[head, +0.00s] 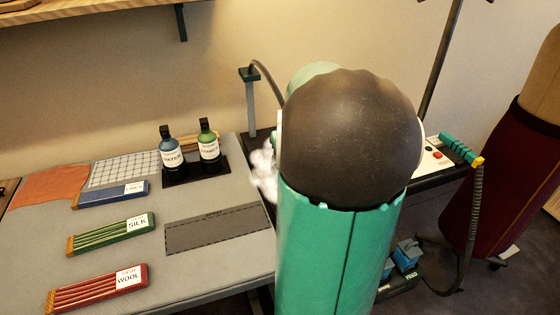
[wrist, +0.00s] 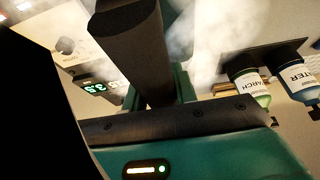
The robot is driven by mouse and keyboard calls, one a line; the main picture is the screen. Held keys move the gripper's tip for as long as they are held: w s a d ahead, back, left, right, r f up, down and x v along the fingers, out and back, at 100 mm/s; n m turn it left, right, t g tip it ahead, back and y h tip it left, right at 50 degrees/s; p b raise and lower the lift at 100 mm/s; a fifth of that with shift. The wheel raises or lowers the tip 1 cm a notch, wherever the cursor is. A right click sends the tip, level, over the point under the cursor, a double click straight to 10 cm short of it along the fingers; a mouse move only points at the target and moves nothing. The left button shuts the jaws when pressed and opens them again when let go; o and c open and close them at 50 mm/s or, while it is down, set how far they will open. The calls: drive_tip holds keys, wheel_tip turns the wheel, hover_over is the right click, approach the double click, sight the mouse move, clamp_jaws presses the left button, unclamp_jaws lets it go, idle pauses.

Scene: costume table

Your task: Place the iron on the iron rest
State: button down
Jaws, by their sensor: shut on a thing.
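My own arm fills the middle of the head view and hides my gripper and the iron there. A white puff of steam (head: 263,170) shows just left of the arm. In the wrist view my gripper (wrist: 160,110) is shut on the iron, of which little can be told apart. A dark bar and green parts stand at the jaws, with steam behind them. I cannot make out the iron rest, or whether the iron touches anything.
Dark blue water (head: 171,154) and green starch (head: 209,148) bottles stand on a black tray. Linen (head: 112,194), silk (head: 110,233) and wool (head: 97,288) bundles lie on the left. A grey marked patch (head: 218,229) is clear. A hose (head: 475,215) hangs at right beside a maroon dress form (head: 500,190).

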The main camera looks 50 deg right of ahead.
drive_tip(key=d+f, duration=0.1)
drive_tip(key=f, duration=0.1)
drive_tip(key=w+d+f, duration=0.1)
drive_tip(key=d, duration=0.1)
drive_tip(key=shift+w+f, duration=0.1)
drive_tip(key=shift+f, duration=0.3)
drive_tip(key=shift+d+f, duration=0.2)
drive_tip(key=shift+f, duration=1.4)
drive_tip(key=shift+f, duration=0.15)
drive_tip(key=c, duration=1.1)
unclamp_jaws()
drive_tip(key=shift+f, duration=0.1)
